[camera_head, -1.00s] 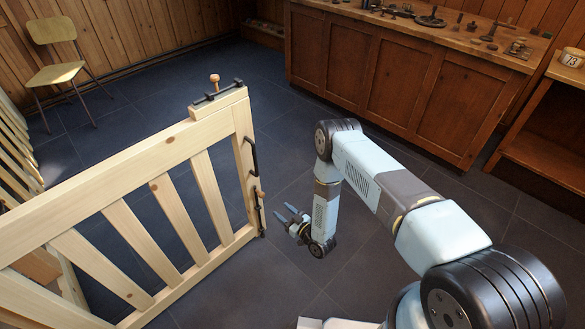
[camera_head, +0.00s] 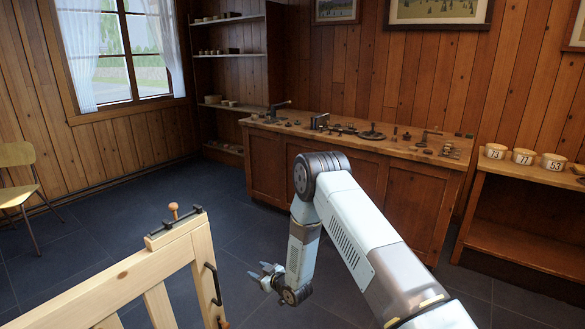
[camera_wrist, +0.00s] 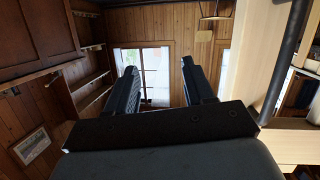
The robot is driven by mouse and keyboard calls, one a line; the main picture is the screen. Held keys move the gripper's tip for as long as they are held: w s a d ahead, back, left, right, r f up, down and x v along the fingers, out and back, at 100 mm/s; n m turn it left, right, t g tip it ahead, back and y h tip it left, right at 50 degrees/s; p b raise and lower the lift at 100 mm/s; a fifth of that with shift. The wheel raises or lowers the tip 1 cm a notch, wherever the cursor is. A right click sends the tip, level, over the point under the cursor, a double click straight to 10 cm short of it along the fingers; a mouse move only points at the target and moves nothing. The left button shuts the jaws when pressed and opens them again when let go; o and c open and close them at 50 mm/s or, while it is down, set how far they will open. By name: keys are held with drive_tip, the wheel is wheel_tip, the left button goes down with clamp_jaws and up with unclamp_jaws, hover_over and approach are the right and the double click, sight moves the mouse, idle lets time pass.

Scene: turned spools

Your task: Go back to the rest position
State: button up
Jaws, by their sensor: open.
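My gripper (camera_head: 268,276) hangs low over the dark tiled floor in the head view, at the end of my bent arm. It is to the right of the wooden gate's post and apart from it. In the wrist view my gripper (camera_wrist: 158,85) has its two dark fingers spread, with nothing between them. The pale slatted wooden gate (camera_head: 178,255) stands at the lower left. It has a black bolt with a wooden knob on top and a black handle on its post. Most of the gate is cut off by the frame edge.
A long wooden workbench (camera_head: 400,160) with turned parts and tools stands along the back wall. A side shelf at the right holds bowls (camera_head: 523,156) with numbers. A chair (camera_head: 20,180) is at the far left. Dark floor (camera_head: 120,225) lies free between gate and bench.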

drive_tip(key=w+d+r+m+h, duration=0.15)
drive_tip(key=d+r, duration=0.35)
drive_tip(key=r, duration=0.5)
drive_tip(key=w+d+r+m+h, duration=0.1)
drive_tip(key=d+r+h, duration=0.3)
drive_tip(key=r, duration=0.6)
drive_tip(key=w+d+r+m+h, duration=0.1)
drive_tip(key=d+r, duration=0.6)
drive_tip(key=r, duration=0.4)
drive_tip(key=s+d+r+m+g+h, duration=0.1)
drive_tip(key=s+d+r+m+h, duration=0.2)
drive_tip(key=s+d+r, duration=1)
drive_tip(key=s+d+r+m+g, duration=0.1)
drive_tip(key=s+d+r, duration=0.1)
drive_tip(key=s, duration=0.8)
drive_tip(key=s+d+r+m+g+h, duration=0.1)
drive_tip(key=s+d+r+m, duration=0.1)
drive_tip(key=s, duration=0.9)
drive_tip(key=s+d+r+m+g, duration=0.1)
drive_tip(key=s+d+r, duration=0.2)
drive_tip(key=s, duration=0.7)
drive_tip(key=shift+s+d+r+g, duration=0.15)
drive_tip(key=shift+s+r+g, duration=0.25)
drive_tip(key=shift+r, duration=0.45)
